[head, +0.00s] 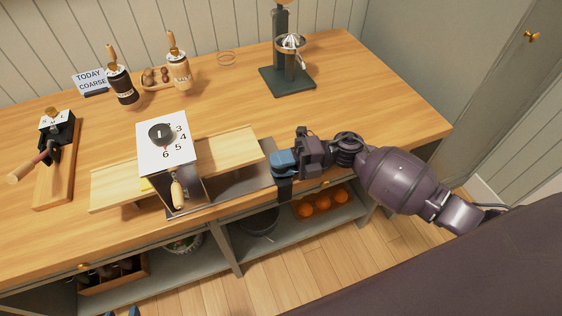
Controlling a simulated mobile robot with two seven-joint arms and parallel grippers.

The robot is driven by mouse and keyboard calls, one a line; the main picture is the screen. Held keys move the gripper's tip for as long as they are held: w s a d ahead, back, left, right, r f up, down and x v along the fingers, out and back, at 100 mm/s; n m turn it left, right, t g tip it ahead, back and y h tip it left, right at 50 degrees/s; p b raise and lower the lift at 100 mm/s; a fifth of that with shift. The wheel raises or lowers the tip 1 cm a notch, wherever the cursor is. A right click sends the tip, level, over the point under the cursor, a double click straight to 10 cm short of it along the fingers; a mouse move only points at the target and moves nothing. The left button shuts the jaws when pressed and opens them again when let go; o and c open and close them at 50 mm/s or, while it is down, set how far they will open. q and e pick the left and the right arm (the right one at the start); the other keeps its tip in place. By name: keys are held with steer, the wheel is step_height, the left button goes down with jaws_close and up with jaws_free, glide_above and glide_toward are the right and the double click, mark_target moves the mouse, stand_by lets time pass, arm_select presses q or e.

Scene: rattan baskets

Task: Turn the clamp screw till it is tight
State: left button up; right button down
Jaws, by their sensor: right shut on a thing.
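My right gripper (284,162) is at the counter's front edge, at the right end of a grey metal plate (238,181). Its blue fingers are shut on what appears to be the clamp screw, which they hide. A dark clamp-like piece (285,190) shows just below the fingers, against the counter front. I cannot see the screw's thread or how tight it is. Two blue tips of my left gripper (121,312) show apart at the bottom edge, with nothing seen between them.
A white box with a numbered dial (164,151) and a wooden-handled crank stands over a long board (232,150) on the counter. Oranges (322,203) lie on the lower shelf.

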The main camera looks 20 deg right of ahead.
steer(key=shift+r+m+t+p, duration=0.3)
steer(key=shift+m+t+p, duration=0.4)
steer(key=shift+t, duration=0.4)
steer(key=m+t+h+p, duration=0.1)
steer(key=m+t+p, duration=0.1)
steer(key=t, duration=0.1)
steer(key=shift+m+t+h, duration=0.3)
steer(key=shift+t, duration=0.1)
steer(key=shift+f+m+t+h+p, duration=0.1)
steer(key=shift+m+t+h+p, duration=0.65)
steer(key=shift+t, duration=0.35)
steer(key=shift+f+m+t+h+p, duration=0.1)
steer(key=shift+m+t+h+p, duration=0.3)
steer(key=shift+m+t, duration=0.35)
arm_select(q)
steer(key=shift+s+a+r, duration=0.1)
steer(key=shift+a+r, duration=0.05)
steer(key=shift+r, duration=1.35)
steer(key=shift+s+a+r, duration=0.1)
steer(key=shift+r, duration=1.35)
arm_select(e)
steer(key=shift+f+m+t+h, duration=0.1)
steer(key=shift+m+t+h, duration=0.6)
steer(key=shift+t+h, duration=0.25)
arm_select(q)
steer(key=shift+p, duration=0.3)
